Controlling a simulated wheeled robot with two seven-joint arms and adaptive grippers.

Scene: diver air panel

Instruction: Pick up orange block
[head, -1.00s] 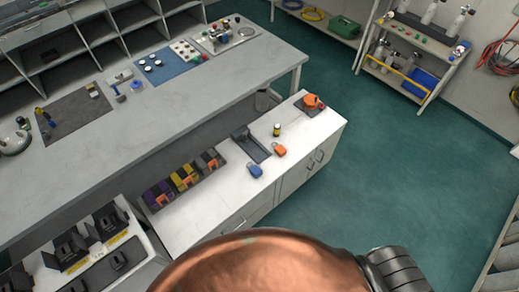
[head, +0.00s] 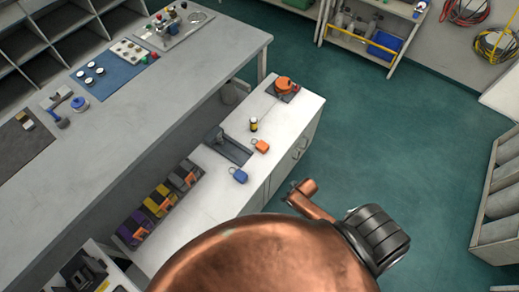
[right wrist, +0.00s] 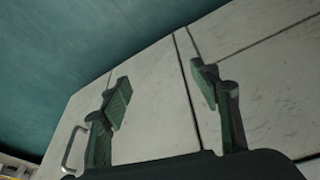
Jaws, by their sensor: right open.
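An orange block (head: 261,146) with a thin loop on one end, like a padlock, lies on the white cabinet top (head: 285,125) in the head view, near its front edge. A similar blue block (head: 239,176) lies nearer to me along the same edge. My right gripper (right wrist: 163,88) is open and empty in the right wrist view. It faces the pale cabinet front; the orange block does not show there. In the head view the right arm is beside the cabinet's front side, with its fingers not clearly visible. My left gripper is not in view.
A grey tray (head: 228,152) and a small dark and yellow bottle (head: 253,124) are beside the orange block. An orange round item (head: 284,85) is at the far end. A metal handle (right wrist: 74,150) projects from the cabinet front. Green floor (head: 400,130) is clear at right.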

